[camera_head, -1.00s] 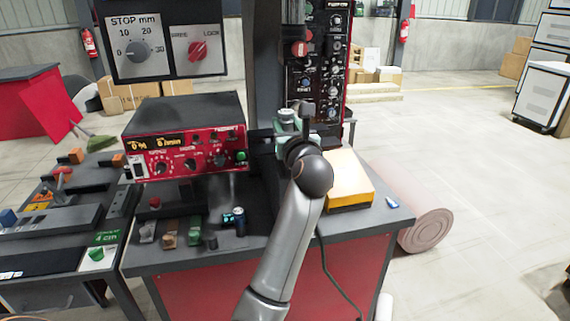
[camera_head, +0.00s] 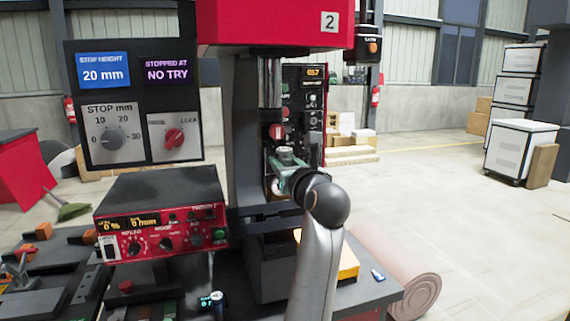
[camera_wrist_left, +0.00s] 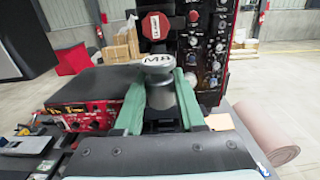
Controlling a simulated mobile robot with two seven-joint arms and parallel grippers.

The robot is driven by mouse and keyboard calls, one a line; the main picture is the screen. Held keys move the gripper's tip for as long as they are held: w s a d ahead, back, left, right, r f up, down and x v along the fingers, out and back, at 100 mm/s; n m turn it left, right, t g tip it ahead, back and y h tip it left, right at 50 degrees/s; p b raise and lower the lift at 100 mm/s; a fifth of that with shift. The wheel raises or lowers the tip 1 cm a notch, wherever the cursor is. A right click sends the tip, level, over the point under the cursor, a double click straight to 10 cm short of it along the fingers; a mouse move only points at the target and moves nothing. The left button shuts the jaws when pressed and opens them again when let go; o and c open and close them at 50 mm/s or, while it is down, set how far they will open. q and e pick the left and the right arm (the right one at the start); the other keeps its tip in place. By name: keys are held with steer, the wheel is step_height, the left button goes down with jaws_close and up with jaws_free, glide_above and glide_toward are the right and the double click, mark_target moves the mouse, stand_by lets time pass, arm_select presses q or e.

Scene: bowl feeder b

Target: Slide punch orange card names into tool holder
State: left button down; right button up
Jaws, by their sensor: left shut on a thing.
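My left gripper (camera_head: 283,163) has green fingers and is shut on a grey round punch, up by the press. In the left wrist view the punch (camera_wrist_left: 158,65) stands upright between the fingers (camera_wrist_left: 158,95), its round top marked "M8". A red knob (camera_head: 277,131) sits on the dark tool holder under the press ram, just above the gripper. It also shows in the left wrist view (camera_wrist_left: 155,26), above and beyond the punch. The punch and holder look apart. I cannot make out an orange card. My right gripper is not in view.
The press column (camera_head: 240,130) stands behind my left arm. A red control box (camera_head: 160,215) is to the left. A panel (camera_head: 103,73) reads "20 mm" and "NO TRY".

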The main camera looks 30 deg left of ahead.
arm_select(q)
steer(key=shift+p+x, duration=0.55)
steer(key=shift+x, duration=2.05)
steer(key=shift+r, duration=0.1)
steer(key=shift+p+x, duration=0.6)
steer(key=shift+x, duration=2.15)
steer(key=shift+c, duration=2.4)
jaws_free()
steer(key=shift+o, duration=0.3)
steer(key=shift+f, duration=0.2)
